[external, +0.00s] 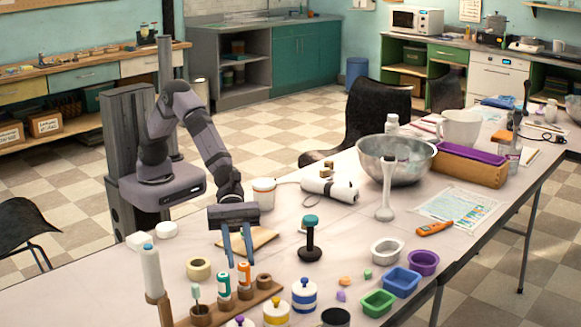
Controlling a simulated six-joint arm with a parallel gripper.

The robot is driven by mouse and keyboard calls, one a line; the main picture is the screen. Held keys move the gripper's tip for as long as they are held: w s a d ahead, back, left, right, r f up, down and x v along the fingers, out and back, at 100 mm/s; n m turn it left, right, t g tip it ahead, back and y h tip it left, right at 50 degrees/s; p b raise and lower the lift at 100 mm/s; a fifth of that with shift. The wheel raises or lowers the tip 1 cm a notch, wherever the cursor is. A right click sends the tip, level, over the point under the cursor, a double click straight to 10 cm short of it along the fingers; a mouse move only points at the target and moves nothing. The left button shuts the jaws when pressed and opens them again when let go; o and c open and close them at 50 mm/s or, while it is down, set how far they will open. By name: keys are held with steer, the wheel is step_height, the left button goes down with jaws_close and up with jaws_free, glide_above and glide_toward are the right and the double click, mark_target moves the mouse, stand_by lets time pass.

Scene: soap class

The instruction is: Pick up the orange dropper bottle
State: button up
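The orange dropper bottle (244,280) stands upright in a wooden rack (262,293) near the front of the table. A teal-marked bottle (224,286) stands just left of it in the same rack. My gripper (240,262) points down with two blue fingers spread apart. It is open and looks empty. Its fingertips appear at or just above the top of the orange bottle; whether they touch it cannot be told from this view.
A brush (196,294) stands in the rack's left end. A tall white bottle (151,270) is farther left, a tape roll (198,269) behind the rack. Lidded jars (304,294) are to the right. A black stand with teal top (310,240) is right of my gripper.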

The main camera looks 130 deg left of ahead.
mark_target(245, 281)
steer(key=shift+p+x, duration=0.4)
steer(key=shift+x, duration=1.95)
steer(key=shift+p+x, duration=1)
steer(key=shift+x, duration=1.55)
jaws_close()
